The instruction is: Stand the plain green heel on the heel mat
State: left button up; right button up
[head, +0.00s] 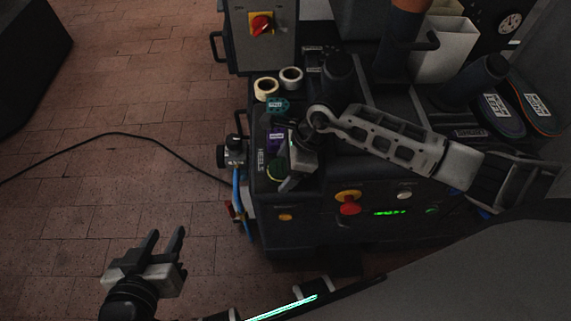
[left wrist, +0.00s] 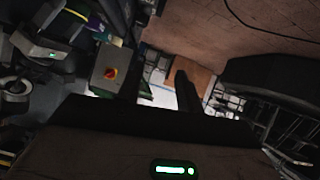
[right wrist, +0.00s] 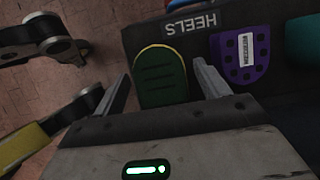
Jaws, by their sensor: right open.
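The plain green heel (right wrist: 160,77) lies in the HEELS tray (right wrist: 150,32) and has no label on its face. It shows partly in the head view (head: 274,171). My right gripper (head: 282,176) is open above it; in the right wrist view its two fingers stand on either side of the heel, apart from it as far as I can tell. A purple heel with a white label (right wrist: 243,55) lies beside it, then a teal heel (right wrist: 304,40). My left gripper (head: 166,240) is open and empty over the floor. I cannot make out the heel mat.
Two tape rolls (head: 266,88) stand behind the tray. Labelled soles (head: 498,112) lie at the right near white holders (head: 445,45). A black cable (head: 110,134) crosses the open brick floor.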

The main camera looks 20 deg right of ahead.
pick_arm(q)
jog(key=shift+r, duration=0.1)
pick_arm(e)
jog(key=shift+r, duration=0.1)
jog(key=shift+d+r, duration=0.1)
jog(key=shift+r, duration=0.15)
pick_arm(q)
jog(key=shift+s+p, duration=0.1)
jog(key=shift+p, duration=0.55)
pick_arm(e)
jog(key=v, duration=1.1)
jog(key=shift+r, duration=0.25)
pick_arm(q)
jog(key=shift+a+r, duration=0.1)
jog(key=shift+r, duration=0.05)
pick_arm(e)
jog(key=shift+s+d, duration=0.15)
